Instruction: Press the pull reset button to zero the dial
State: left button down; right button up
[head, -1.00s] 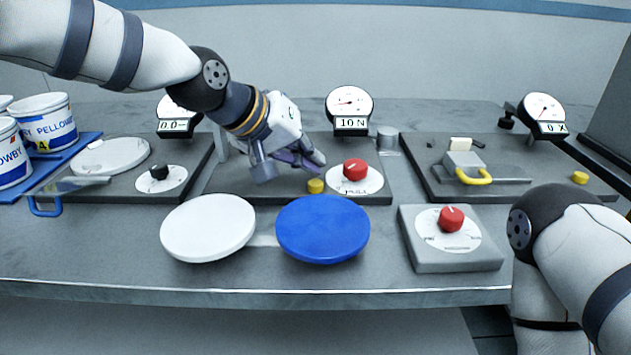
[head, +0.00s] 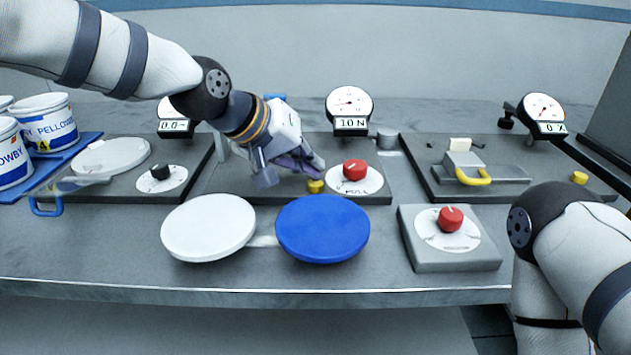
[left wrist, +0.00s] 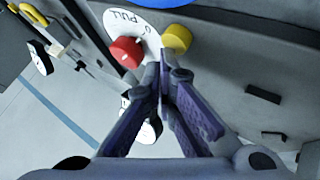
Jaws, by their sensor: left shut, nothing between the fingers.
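The yellow pull reset button (head: 316,187) stands at the front of the middle station, left of the red knob (head: 355,169) on its white PULL plate (head: 370,182). My right gripper is out of view; only part of that arm shows at the right.
A white disc (head: 208,228) and a blue disc (head: 323,229) are in front of the middle station. A grey box with a red knob (head: 451,218) sits front right. Other stations stand left and right, with another yellow button (head: 580,177). Labelled tubs (head: 47,122) stand far left.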

aim_at(311, 181)
pick_arm(q)
jog(key=shift+f, duration=0.55)
dwell(0.4)
jog(key=shift+r, duration=0.95)
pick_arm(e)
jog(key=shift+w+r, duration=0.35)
pick_arm(q)
notch_tip(311, 181, up, 3)
jog(key=shift+r+p, duration=0.2)
jog(key=shift+p, duration=0.35)
jog(key=shift+r, duration=0.9)
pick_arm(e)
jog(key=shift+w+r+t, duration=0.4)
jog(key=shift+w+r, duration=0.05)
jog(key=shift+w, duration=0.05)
pick_arm(q)
jog(key=shift+f, duration=0.1)
